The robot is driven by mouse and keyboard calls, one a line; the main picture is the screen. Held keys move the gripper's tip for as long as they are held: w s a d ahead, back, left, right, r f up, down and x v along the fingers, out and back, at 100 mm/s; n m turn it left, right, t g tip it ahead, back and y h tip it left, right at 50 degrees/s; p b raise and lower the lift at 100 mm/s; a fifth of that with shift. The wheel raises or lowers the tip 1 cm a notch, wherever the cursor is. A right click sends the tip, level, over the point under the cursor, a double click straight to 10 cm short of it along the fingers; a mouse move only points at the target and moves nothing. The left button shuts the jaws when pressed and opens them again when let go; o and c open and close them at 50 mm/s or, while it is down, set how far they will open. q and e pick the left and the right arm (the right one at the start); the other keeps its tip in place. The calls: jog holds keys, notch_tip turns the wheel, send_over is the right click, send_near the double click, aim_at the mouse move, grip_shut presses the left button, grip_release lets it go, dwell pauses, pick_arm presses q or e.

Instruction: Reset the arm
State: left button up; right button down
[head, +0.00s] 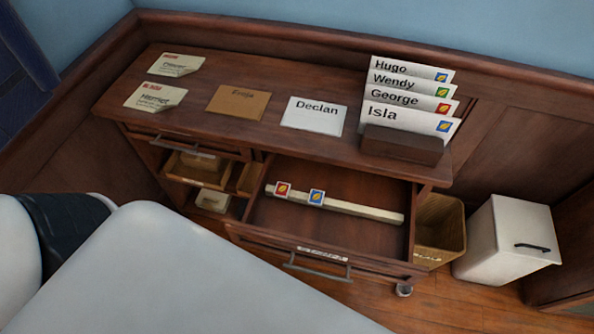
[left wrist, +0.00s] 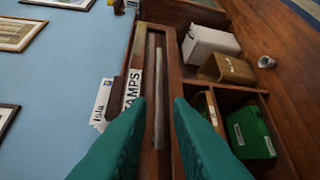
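My left gripper (left wrist: 159,100) shows in the left wrist view as two teal fingers spread apart with nothing between them. It faces the drawer front labelled STAMPS, with a long pale strip visible beyond the fingertips. In the head view a large white part of my arm covers the lower left, and its gripper is not visible there. My right gripper is not in view. The open drawer (head: 345,185) holds a pale strip (head: 365,211) with a red stamp (head: 282,189) and a blue stamp (head: 316,197) at its left end.
The desk top carries a wooden holder (head: 402,146) with several named envelopes, a Declan envelope (head: 314,116), a brown envelope (head: 238,103) and two notes (head: 155,97). A wicker basket (head: 440,232) and a white bin (head: 507,240) stand at the right. A green box (left wrist: 250,133) shows in the left wrist view.

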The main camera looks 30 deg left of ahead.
pick_arm(q)
jog(key=shift+v, duration=0.85)
jog(key=shift+w, duration=0.1)
